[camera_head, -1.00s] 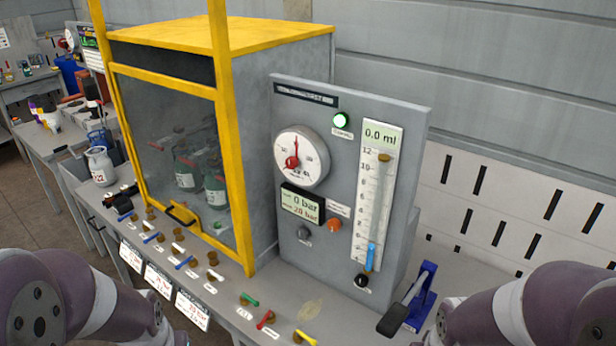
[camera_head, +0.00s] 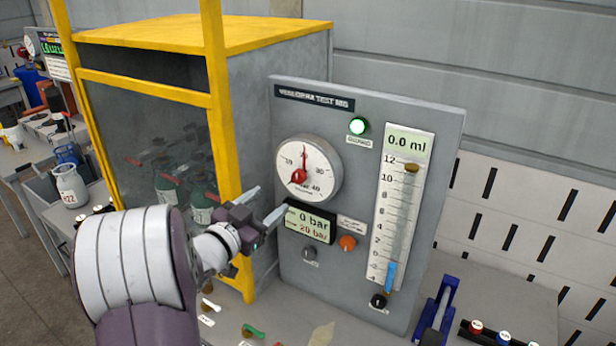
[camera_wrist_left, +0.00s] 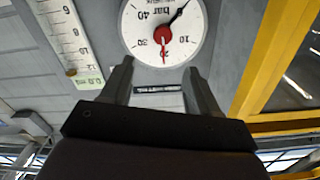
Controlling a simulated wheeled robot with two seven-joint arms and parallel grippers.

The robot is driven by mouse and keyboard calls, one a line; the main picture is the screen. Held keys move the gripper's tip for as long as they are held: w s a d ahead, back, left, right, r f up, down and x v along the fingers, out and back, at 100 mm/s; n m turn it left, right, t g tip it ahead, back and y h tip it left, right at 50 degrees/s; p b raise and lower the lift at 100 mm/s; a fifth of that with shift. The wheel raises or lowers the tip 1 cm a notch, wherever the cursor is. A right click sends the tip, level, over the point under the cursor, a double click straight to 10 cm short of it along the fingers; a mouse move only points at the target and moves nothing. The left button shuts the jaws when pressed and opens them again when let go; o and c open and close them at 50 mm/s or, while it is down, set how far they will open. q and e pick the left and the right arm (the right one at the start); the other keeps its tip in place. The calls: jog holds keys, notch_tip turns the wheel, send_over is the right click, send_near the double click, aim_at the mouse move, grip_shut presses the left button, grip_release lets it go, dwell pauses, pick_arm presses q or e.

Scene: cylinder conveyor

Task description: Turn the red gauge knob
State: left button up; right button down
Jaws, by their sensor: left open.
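The red gauge knob (camera_head: 298,176) sits at the centre of a round white dial (camera_head: 323,181) on the grey test panel. My left gripper (camera_head: 268,203) is open and empty, at the panel's left side, lower left of the dial. In the upside-down left wrist view, the red knob (camera_wrist_left: 163,35) shows beyond the open fingertips of my left gripper (camera_wrist_left: 157,72), roughly centred between them sideways. The fingers are apart from the knob. My right gripper is not in view.
A yellow-framed cabinet (camera_head: 225,150) with gas bottles stands close left of my gripper. The panel also carries a pressure display (camera_head: 308,222), an orange knob (camera_head: 347,243), a green lamp (camera_head: 358,126) and a level tube (camera_head: 404,215). A blue clamp (camera_head: 437,305) stands to the right.

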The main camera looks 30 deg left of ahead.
aim_at(297, 178)
pick_arm(q)
jog(key=w+p, duration=0.1)
jog(key=w, duration=0.4)
jog(key=w+p, duration=0.2)
jog(key=w, duration=0.4)
jog(key=shift+d+f, duration=0.1)
jog(key=shift+d, duration=0.1)
jog(key=shift+w+d, duration=0.15)
jog(key=shift+w, duration=0.05)
jog(key=shift+w+f, duration=0.1)
jog(key=c, duration=1)
